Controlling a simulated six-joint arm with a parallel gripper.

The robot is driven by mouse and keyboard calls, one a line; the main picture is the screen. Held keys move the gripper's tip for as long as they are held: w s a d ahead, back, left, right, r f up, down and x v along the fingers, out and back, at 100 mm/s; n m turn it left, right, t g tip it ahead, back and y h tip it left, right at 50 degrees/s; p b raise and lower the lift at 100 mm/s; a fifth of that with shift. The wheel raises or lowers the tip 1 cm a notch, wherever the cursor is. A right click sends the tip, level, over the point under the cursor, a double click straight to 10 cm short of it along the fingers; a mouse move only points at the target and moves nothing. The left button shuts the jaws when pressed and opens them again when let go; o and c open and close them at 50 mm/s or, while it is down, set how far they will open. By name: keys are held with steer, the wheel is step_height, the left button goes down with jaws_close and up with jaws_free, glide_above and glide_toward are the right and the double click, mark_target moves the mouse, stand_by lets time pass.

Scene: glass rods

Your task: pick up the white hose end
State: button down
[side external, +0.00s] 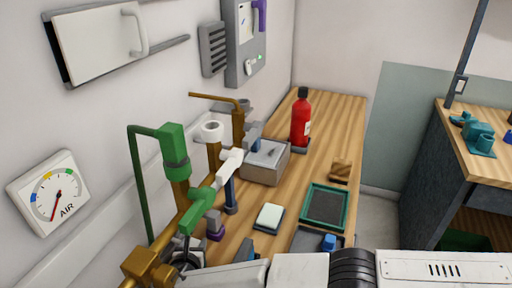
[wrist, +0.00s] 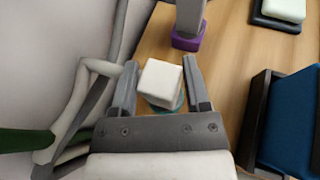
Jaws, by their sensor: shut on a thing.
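In the wrist view, a white blocky piece (wrist: 160,80), which looks like the white hose end, sits between the two grey fingers of my gripper (wrist: 160,84). The fingers touch its sides, and the gripper is shut on it. A teal round edge shows just below the piece. A thin white hose (wrist: 84,82) bends down the left of the wrist view; I cannot tell whether it joins the held piece. In the side view my gripper (side external: 186,255) is at the lower left, beside brass and green fittings, and the held piece is not clearly visible there.
A grey post on a purple base (wrist: 187,40) stands just ahead of my fingers. A green fitting (side external: 200,203) and a white elbow (side external: 230,162) rise close by. A soap-like block (side external: 270,216), a teal-rimmed tray (side external: 343,207) and a red extinguisher (side external: 301,120) are on the bench.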

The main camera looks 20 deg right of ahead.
steer(key=shift+r, duration=0.2)
steer(key=shift+r, duration=0.7)
steer(key=shift+s+d+f+m+t, duration=0.25)
steer(key=shift+s+d+m+t, duration=0.5)
steer(key=shift+m, duration=0.25)
step_height(320, 180, up, 10)
steer(key=s+d, duration=0.2)
steer(key=s+d+r+n+g, duration=0.1)
steer(key=s+d+r, duration=0.1)
steer(key=s+d, duration=1.3)
steer(key=shift+s+d+r+n, duration=0.15)
steer(key=shift+r+n, duration=0.05)
steer(key=shift+n, duration=0.2)
steer(key=shift+g, duration=0.25)
steer(key=shift+r, duration=0.15)
